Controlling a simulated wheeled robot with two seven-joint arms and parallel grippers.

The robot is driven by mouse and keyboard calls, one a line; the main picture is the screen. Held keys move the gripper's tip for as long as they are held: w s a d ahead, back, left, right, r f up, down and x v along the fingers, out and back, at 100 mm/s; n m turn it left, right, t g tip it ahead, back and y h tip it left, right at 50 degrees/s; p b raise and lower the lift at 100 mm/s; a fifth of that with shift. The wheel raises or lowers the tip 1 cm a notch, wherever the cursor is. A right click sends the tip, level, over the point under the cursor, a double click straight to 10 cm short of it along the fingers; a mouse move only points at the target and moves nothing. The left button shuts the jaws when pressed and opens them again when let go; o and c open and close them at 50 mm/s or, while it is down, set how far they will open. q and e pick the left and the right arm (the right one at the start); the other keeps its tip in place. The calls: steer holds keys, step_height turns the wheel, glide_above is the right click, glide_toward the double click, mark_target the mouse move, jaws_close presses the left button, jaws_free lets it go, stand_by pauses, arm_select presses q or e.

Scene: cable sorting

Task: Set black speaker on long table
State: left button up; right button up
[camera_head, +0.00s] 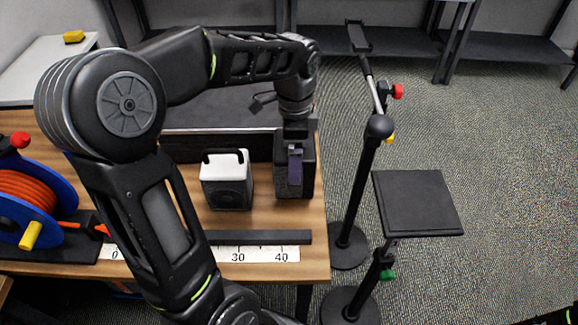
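The black speaker (307,180) is a dark box at the right end of the wooden table (270,217). It looks upright and appears to rest on the table top, close to the right edge. My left gripper (295,160) points down at the speaker from above, with one finger lying in front of its near face. The other finger is hidden, so I cannot tell whether the gripper is closed on the speaker. My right gripper is not in view.
A ruler strip (260,254) runs along the table's front. A blue reel (60,195) with orange cable is at the left. Two black stands (352,220) (418,200) stand right of the table.

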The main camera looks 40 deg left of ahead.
arm_select(q)
steer(key=shift+f, duration=0.9)
steer(key=shift+f, duration=1.85)
steer(key=shift+f, duration=0.2)
steer(key=o, duration=1.7)
step_height(320, 180, up, 12)
steer(key=shift+r, duration=0.2)
